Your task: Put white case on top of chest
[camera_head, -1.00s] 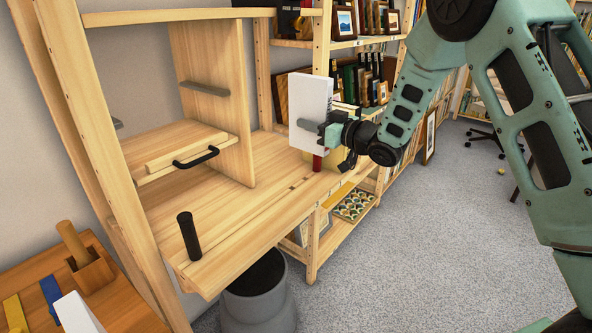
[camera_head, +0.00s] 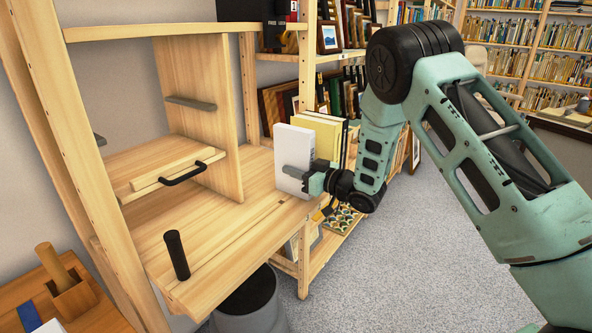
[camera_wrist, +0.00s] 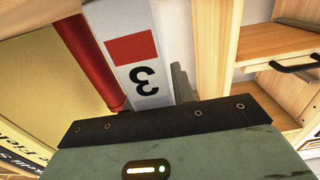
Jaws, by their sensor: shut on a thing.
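The white case (camera_head: 294,157) is an upright white slab in the middle of the head view. My gripper (camera_head: 304,176) is shut on its near lower side and holds it over the right part of the wooden worktop. In the wrist view the case (camera_wrist: 135,50) shows a narrow face with a red square and a black "3". I cannot tell whether the case touches the worktop.
Yellow books (camera_head: 328,137) stand right behind the case; a red spine (camera_wrist: 92,62) is close beside it in the wrist view. A black upright cylinder (camera_head: 176,254) stands on the worktop's (camera_head: 225,240) front left.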

